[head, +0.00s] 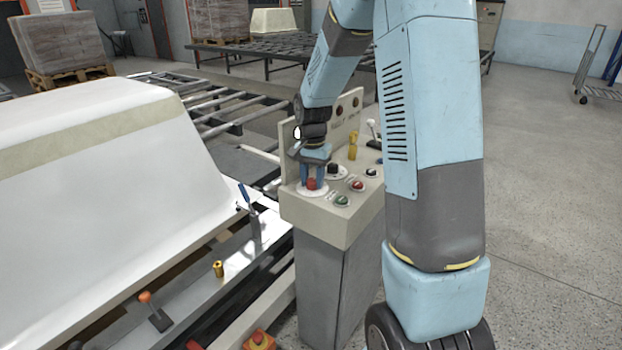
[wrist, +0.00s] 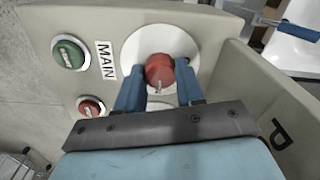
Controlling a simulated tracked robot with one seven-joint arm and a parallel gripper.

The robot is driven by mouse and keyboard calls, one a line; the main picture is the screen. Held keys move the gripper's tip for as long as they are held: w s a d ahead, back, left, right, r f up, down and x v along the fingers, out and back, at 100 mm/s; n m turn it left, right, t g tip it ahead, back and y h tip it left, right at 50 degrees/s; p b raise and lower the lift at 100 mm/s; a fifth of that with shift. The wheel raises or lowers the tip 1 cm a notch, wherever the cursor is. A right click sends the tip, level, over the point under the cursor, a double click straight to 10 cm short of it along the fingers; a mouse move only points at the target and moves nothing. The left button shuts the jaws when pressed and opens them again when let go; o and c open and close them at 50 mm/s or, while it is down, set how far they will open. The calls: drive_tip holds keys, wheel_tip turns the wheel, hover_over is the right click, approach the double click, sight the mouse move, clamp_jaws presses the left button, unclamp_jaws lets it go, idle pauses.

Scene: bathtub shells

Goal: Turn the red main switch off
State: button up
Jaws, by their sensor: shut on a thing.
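The red main switch (wrist: 159,72) is a round red knob on a white disc, beside a label reading MAIN in the wrist view. A small pale mark shows on the knob's edge facing my gripper. My gripper (wrist: 160,83) has its two blue fingers on either side of the knob, shut on it. In the head view the red main switch (head: 311,184) sits at the near left of the beige control panel (head: 335,226), with my gripper (head: 312,176) reaching down onto it. The fingers hide part of the knob's sides.
A green button (head: 342,200) and a red button (head: 358,185) sit beside the switch. A black knob (head: 333,171) and a yellow knob (head: 352,151) stand farther back. A white tub shell (head: 110,170) lies left. The concrete floor at right is mostly clear.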

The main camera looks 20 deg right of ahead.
drive_tip(key=n, duration=0.8)
drive_tip(key=shift+n, duration=0.4)
drive_tip(key=n, duration=0.4)
drive_tip(key=shift+n, duration=2.3)
drive_tip(key=o, duration=1)
drive_tip(key=shift+o, duration=0.2)
drive_tip(key=shift+r, duration=0.1)
